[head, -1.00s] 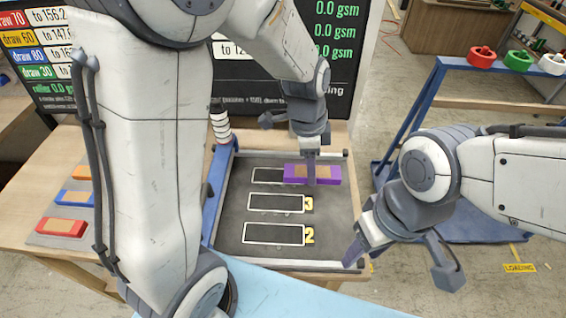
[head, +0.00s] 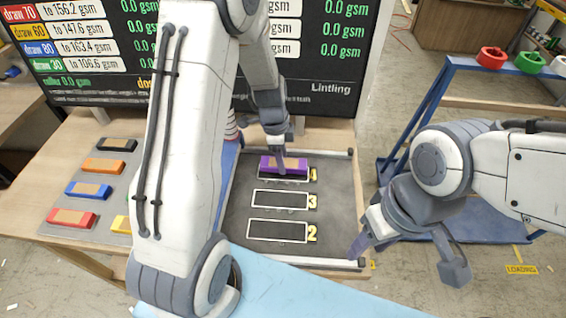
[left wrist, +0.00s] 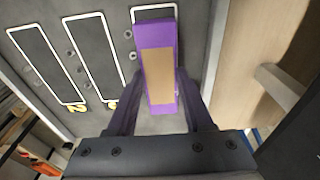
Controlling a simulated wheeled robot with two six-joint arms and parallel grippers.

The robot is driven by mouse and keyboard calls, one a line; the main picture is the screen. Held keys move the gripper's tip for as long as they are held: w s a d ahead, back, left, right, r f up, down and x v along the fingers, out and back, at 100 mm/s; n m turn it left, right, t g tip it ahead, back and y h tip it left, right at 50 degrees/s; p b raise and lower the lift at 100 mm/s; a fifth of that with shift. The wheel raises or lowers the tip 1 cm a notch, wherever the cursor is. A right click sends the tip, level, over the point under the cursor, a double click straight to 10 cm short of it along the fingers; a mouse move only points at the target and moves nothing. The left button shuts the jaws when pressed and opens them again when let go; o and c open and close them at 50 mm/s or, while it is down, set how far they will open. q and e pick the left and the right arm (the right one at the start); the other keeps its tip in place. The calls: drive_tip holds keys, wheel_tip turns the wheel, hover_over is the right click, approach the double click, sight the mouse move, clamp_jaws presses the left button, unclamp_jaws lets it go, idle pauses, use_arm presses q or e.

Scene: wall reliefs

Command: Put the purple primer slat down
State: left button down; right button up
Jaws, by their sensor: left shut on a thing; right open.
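The purple primer slat (head: 296,168) is a purple block with a tan patch on top. It is at the far outlined slot of the grey tray (head: 240,225), beside the yellow 4. My left gripper (head: 282,166) is shut on it; the left wrist view shows the slat (left wrist: 158,75) between both fingers, covering part of a white outline. I cannot tell whether the slat touches the tray. The slots marked 3 (head: 281,200) and 2 (head: 278,231) are empty. My right gripper (head: 402,262) is open and empty, right of the tray's near corner.
Black (head: 117,145), orange (head: 103,166), blue (head: 88,189) and red (head: 72,218) slats lie on a grey mat at left; a yellow one (head: 121,224) is partly hidden by my left arm. A screen stands behind the table. A blue rack (head: 480,65) with coloured rings stands at right.

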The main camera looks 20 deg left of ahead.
use_arm(q)
drive_tip(key=shift+f, duration=1.15)
drive_tip(key=shift+f, duration=0.1)
drive_tip(key=shift+c, duration=1.5)
unclamp_jaws()
